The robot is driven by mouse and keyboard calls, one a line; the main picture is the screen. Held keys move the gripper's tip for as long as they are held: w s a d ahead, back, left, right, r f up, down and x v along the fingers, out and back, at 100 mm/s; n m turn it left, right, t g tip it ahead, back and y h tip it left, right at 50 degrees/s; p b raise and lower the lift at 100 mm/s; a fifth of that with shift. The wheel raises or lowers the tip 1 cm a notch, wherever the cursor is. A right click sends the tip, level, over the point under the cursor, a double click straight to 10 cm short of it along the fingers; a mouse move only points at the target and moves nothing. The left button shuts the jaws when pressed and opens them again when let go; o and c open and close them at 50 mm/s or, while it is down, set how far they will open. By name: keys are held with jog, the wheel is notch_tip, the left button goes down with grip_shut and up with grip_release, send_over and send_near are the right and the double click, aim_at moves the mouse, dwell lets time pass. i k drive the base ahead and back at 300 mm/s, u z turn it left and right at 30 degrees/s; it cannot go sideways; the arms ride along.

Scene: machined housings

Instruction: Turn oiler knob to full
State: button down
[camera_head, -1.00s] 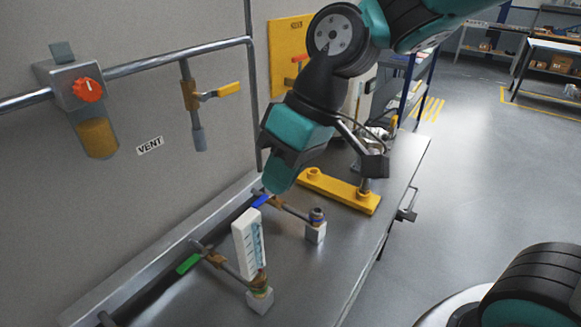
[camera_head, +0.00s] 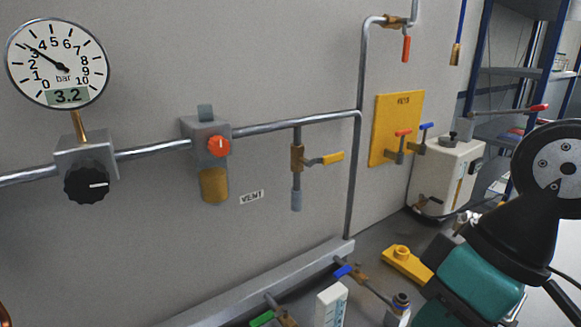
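The oiler is a grey block (camera_head: 197,128) on the wall pipe, left of the middle, with an amber bowl (camera_head: 214,186) hanging below it. Its round orange-red knob (camera_head: 219,146) faces outward and carries a small pale mark that looks roughly upright. No scale or "full" label is readable on it. My arm is at the lower right, well away from the oiler, and nothing touches the knob. Only a dark bit of what may be my gripper shows at the lower right edge; its fingers cannot be made out.
A pressure gauge (camera_head: 57,63) reading 3.2 and a black regulator knob (camera_head: 87,184) are left of the oiler. A yellow-handled valve (camera_head: 325,159) hangs to its right, near a VENT label (camera_head: 251,197). The wall front around the oiler is clear.

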aim_at(218, 146)
jog(key=z, duration=0.55)
jog(key=k, duration=1.25)
jog(key=u, duration=0.15)
jog(key=i, duration=0.7)
jog(key=u, duration=0.4)
